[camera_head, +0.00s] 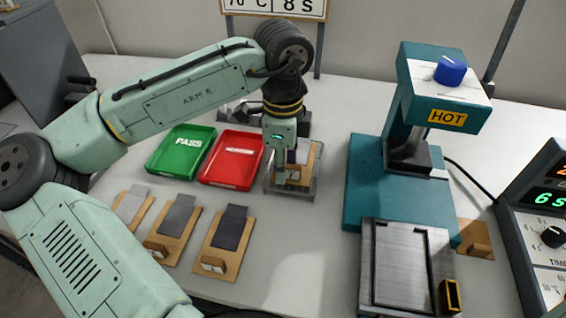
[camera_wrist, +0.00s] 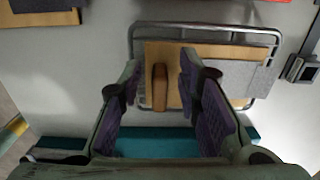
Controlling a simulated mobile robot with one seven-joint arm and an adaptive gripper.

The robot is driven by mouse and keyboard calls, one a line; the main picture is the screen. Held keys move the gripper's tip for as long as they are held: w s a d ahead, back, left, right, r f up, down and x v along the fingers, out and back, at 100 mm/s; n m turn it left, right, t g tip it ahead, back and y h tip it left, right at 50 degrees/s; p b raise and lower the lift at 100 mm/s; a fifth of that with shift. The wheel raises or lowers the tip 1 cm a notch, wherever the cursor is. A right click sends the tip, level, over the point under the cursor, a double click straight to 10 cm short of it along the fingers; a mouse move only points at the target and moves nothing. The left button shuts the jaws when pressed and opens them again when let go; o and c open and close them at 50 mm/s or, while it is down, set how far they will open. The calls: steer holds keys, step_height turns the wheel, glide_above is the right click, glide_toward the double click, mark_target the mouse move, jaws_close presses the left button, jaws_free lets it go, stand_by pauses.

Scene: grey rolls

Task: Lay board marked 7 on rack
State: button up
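A wooden board (camera_head: 307,160) with a grey sheet lies within a wire rack (camera_head: 268,190) in the middle of the table. The board (camera_wrist: 180,110) and the rack (camera_wrist: 200,27) also show in the wrist view. The board has an upright wooden grip block (camera_wrist: 159,87); its label is too small to read in the head view. My gripper (camera_head: 286,180) is low over the board. In the wrist view my gripper (camera_wrist: 160,72) is open, with its purple-padded fingers on either side of the block and gaps between. Whether the board fully rests on the rack is hard to tell.
Several similar boards, such as one with a dark sheet (camera_head: 228,230), lie at the front left. A green PASS tray (camera_head: 181,150) and a red tray (camera_head: 231,158) are left of the rack. A teal hot press (camera_head: 380,190) stands right, with a control box (camera_head: 545,225) beyond.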

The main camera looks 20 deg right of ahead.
step_height(320, 180, up, 12)
steer(key=shift+b, duration=0.45)
